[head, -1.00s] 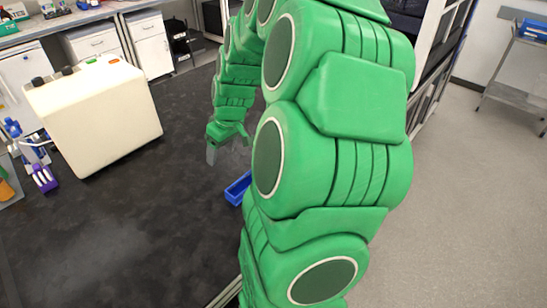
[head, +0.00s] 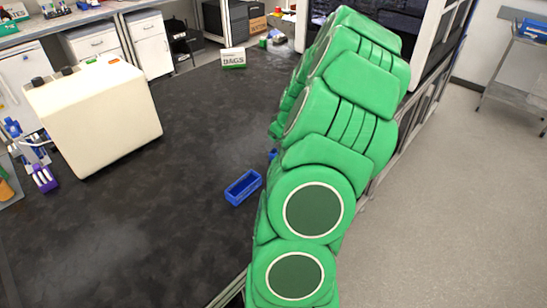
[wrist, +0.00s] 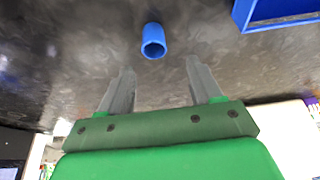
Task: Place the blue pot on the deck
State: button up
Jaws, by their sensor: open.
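The blue pot (wrist: 153,42) is a small blue cylinder in the wrist view, its round open end towards the camera, on the dark bench top. My gripper (wrist: 157,66) is open and empty; the pot lies beyond its fingertips, apart from them. In the head view a bit of blue at my arm's edge (head: 272,154) looks like the pot, mostly hidden. My gripper is hidden behind my green arm there. I cannot tell for sure which surface is the deck; a white-framed machine with a dark interior (head: 397,17) stands behind my arm.
A blue open tray (head: 243,187) lies on the bench near the pot; its corner shows in the wrist view (wrist: 240,14). A cream box-shaped instrument (head: 95,115) stands at left. A small labelled box (head: 233,59) stands at the back. The middle of the bench (head: 190,130) is clear.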

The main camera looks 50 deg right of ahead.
jog(key=shift+x, duration=1.2)
jog(key=shift+w+d+f, duration=0.1)
jog(key=shift+d+f, duration=0.05)
jog(key=shift+f, duration=0.65)
jog(key=shift+d+x, duration=0.2)
jog(key=shift+x, duration=1.6)
grip_shut()
